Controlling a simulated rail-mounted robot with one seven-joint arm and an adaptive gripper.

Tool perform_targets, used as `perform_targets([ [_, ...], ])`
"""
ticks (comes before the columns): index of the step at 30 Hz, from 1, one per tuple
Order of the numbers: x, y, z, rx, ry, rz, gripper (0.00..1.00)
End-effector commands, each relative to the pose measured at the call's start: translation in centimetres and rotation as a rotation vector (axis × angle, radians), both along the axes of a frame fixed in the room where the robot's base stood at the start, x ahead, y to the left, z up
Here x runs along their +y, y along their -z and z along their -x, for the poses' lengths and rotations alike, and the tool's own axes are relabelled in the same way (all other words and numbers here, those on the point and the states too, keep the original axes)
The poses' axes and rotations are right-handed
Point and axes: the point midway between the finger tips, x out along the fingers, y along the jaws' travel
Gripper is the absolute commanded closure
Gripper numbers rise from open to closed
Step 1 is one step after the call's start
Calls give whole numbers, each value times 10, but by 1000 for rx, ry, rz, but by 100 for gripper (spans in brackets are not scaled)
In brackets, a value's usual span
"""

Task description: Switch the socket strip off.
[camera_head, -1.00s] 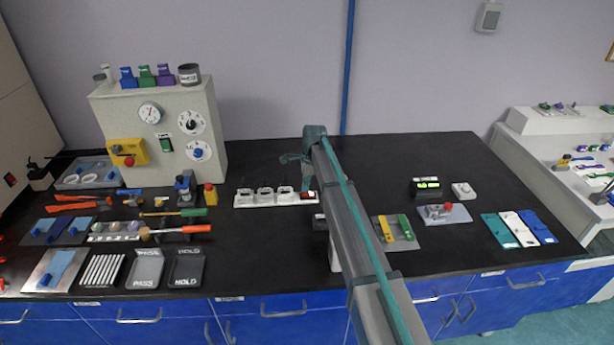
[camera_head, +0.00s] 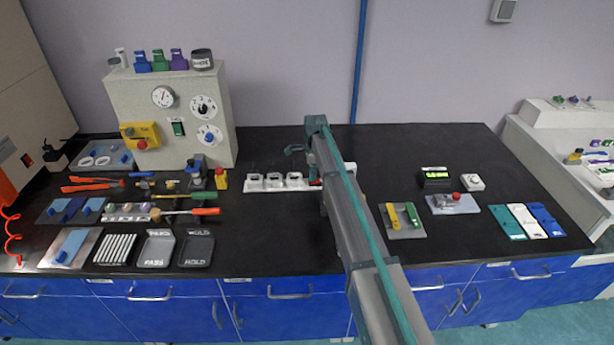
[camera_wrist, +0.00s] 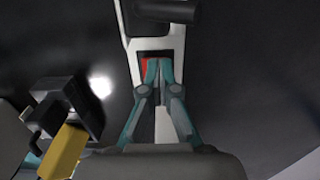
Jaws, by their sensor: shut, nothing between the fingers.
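The socket strip (camera_head: 268,186) is a long white strip on the black bench, with several dark-rimmed sockets. Its red switch (camera_head: 314,182) shows at the right end, partly covered by my arm. In the wrist view the strip (camera_wrist: 176,38) runs up the picture, and the red switch (camera_wrist: 145,65) sits in a dark recess. My gripper (camera_wrist: 158,63) is shut and empty, its teal fingertips together over the recess, just right of the visible red part. The fingertips hide part of the switch. I cannot tell whether they touch it or which way it is tipped.
A black block with a yellow part (camera_wrist: 66,150) stands left of my gripper in the wrist view. Left of the strip are a yellow bottle (camera_head: 221,179), tools and a tall panel box (camera_head: 170,115). A grey plate with green and yellow pieces (camera_head: 403,220) lies right of my arm.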

Motion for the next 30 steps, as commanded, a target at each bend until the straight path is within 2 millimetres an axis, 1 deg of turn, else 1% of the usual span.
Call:
perform_targets([
  [1, 1, 5, 1, 5, 0, -2, 100],
  [2, 1, 6, 1, 5, 0, -2, 100],
  [8, -5, 5, 1, 6, 1, 0, 100],
  [16, -18, 3, 0, 7, 3, 5, 100],
  [26, -18, 2, -1, 5, 2, 5, 100],
  [30, -18, -5, -1, 4, 2, 4, 100],
])
